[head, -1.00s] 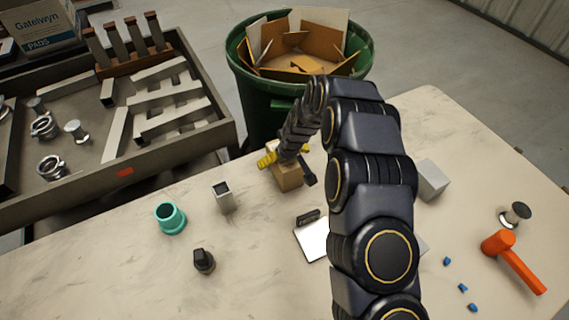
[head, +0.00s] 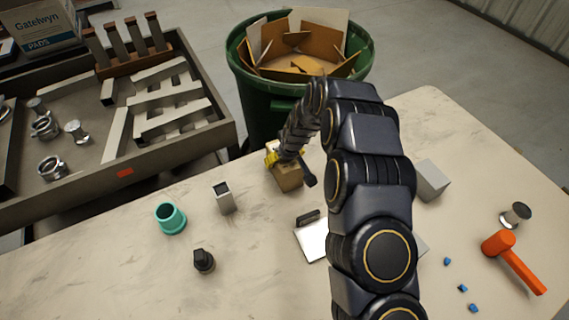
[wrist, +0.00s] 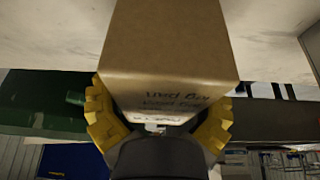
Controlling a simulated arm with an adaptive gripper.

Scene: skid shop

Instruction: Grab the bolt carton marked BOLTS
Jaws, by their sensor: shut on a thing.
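A brown cardboard carton (head: 289,178) is at the back edge of the pale table, partly behind my arm in the head view. It fills the upper middle of the wrist view (wrist: 170,45), with dark handwriting on its face that I cannot read clearly. My gripper (wrist: 160,115) has yellow fingertips on both sides of the carton and is shut on it. In the head view, my gripper (head: 272,156) is mostly hidden by the arm and carton. I cannot tell whether the carton touches the table.
A green bin (head: 262,98) with cardboard scraps stands behind the table. A teal cup (head: 170,219), a metal tube (head: 223,198), a black knob (head: 203,261), a clipboard (head: 312,240), a grey block (head: 432,181) and an orange mallet (head: 515,262) lie around. The left front tabletop is clear.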

